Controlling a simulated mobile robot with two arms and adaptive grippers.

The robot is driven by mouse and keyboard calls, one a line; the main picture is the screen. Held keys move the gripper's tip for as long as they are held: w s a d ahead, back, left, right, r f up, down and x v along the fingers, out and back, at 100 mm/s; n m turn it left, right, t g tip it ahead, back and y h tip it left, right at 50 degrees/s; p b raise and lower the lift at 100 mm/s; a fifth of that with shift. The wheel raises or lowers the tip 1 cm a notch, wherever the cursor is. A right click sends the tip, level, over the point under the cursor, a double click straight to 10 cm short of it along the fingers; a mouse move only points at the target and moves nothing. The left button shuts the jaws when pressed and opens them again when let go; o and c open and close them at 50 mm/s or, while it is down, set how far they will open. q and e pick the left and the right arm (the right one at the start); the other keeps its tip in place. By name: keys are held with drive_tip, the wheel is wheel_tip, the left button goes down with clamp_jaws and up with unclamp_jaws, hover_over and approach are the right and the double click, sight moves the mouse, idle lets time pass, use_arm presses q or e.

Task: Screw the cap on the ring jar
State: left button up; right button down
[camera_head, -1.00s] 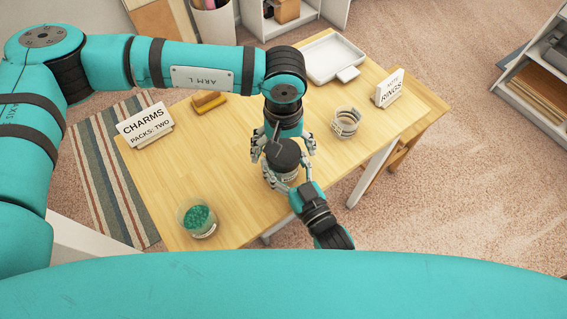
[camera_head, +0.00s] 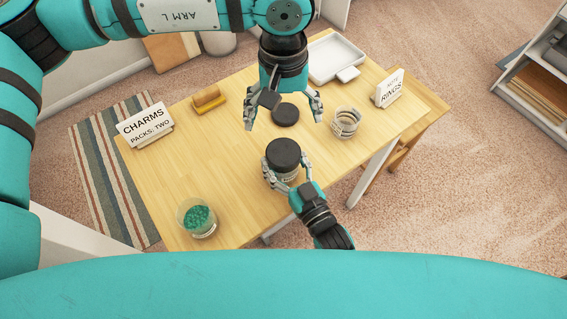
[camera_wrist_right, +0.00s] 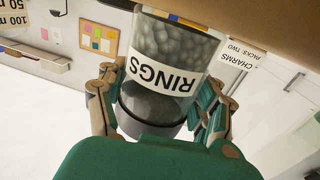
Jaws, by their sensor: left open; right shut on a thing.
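The ring jar (camera_wrist_right: 168,62), a clear jar of grey pieces labelled RINGS, stands on the table and shows inverted in the right wrist view. A dark cap (camera_head: 283,153) sits on its mouth; the cap also shows in the right wrist view (camera_wrist_right: 150,112). I cannot tell how tight it is. My right gripper (camera_head: 283,183) is shut around the jar, its fingers on either side in the right wrist view (camera_wrist_right: 158,100). My left gripper (camera_head: 284,121) is open and empty, above and beyond the capped jar, apart from it.
Another black disc (camera_head: 285,115) lies on the table below my left gripper. An open jar of green pieces (camera_head: 197,217) stands front left, a clear jar (camera_head: 346,122) at right. A white tray (camera_head: 335,60), a brush (camera_head: 207,98), a CHARMS sign (camera_head: 145,125) and a RINGS sign (camera_head: 390,88) stand around.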

drive_tip(key=shift+c, duration=0.5)
unclamp_jaws()
drive_tip(key=v, duration=1.2)
